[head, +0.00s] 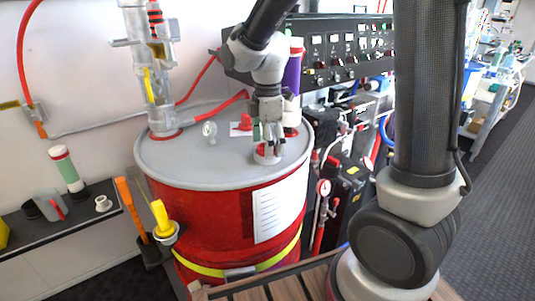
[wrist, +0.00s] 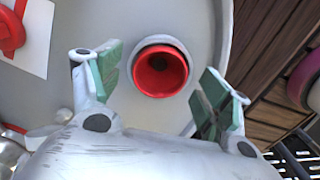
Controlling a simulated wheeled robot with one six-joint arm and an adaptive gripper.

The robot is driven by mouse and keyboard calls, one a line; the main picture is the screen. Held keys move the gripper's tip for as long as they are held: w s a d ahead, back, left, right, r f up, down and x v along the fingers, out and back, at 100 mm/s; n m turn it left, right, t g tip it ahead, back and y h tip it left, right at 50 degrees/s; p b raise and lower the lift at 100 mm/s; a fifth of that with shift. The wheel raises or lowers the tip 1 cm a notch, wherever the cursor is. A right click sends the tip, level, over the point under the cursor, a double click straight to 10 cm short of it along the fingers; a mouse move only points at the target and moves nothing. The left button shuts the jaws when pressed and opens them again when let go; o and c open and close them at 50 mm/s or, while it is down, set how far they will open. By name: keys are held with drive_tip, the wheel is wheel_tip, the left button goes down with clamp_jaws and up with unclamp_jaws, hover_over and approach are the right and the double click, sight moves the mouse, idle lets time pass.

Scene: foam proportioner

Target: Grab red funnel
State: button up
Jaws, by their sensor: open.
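A red drum (head: 215,215) with a grey lid (head: 190,158) stands in the middle of the head view. My gripper (head: 268,143) is over the lid, pointing down, open and empty. In the wrist view, a round, hollow red piece (wrist: 160,71), funnel-like from above, sits in a grey collar between and beyond my green-padded fingers (wrist: 162,85). The fingers do not appear to touch it. A second red piece (head: 244,121) lies on white paper on the lid, left of my gripper; it also shows at the wrist view's top left (wrist: 10,32). I cannot tell which is the funnel.
A grey pipe fitting (head: 160,120) rises from the lid at left. A purple container (head: 292,72) stands close behind my gripper. A black control panel (head: 345,50) spans the back. A yellow-handled tool (head: 160,215) hangs at the drum's left.

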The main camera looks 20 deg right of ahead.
drive_tip(key=shift+c, duration=0.4)
drive_tip(key=c, duration=0.9)
drive_tip(key=shift+o, duration=0.2)
